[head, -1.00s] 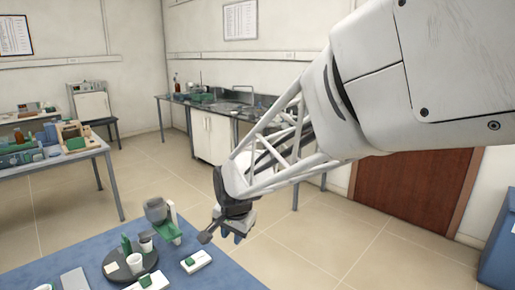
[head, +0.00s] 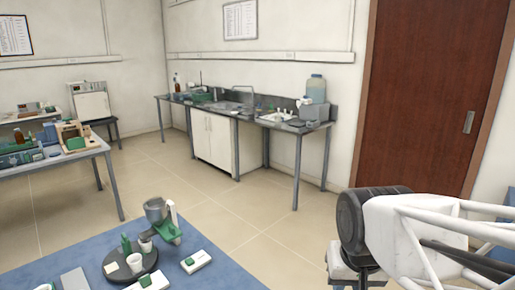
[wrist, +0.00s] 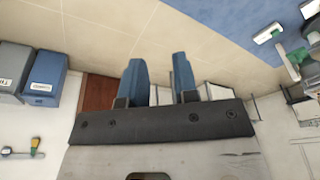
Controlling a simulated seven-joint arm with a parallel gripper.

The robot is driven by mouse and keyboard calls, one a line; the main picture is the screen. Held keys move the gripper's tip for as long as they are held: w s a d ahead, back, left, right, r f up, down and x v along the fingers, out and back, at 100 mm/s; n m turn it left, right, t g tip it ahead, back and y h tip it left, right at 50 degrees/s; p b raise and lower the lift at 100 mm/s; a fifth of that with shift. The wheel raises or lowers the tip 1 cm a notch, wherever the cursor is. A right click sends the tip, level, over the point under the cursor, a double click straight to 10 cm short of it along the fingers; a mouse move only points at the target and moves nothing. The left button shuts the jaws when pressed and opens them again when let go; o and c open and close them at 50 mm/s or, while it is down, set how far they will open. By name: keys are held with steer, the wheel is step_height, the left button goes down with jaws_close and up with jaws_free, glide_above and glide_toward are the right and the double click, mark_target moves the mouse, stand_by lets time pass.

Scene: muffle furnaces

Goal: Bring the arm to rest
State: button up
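My gripper (wrist: 158,78) shows in the wrist view with its two blue fingers apart and nothing between them. In the head view, my arm comes in from the lower right and the wrist hangs over the floor, right of the blue table (head: 235,272). The fingertips are not clear there. The blue table also shows at the upper right of the wrist view (wrist: 215,20), apart from the fingers.
On the blue table are a dark round tray (head: 112,272), a white cup (head: 135,262), a grey cup on a green stand (head: 156,211) and white-green boxes (head: 196,261). A sink bench (head: 225,107) and brown door (head: 420,100) stand behind.

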steer(key=shift+n, duration=0.4)
steer(key=s, duration=0.1)
steer(key=s+d, duration=0.2)
steer(key=s, duration=0.1)
steer(key=shift+s+f, duration=0.1)
steer(key=shift+f, duration=0.2)
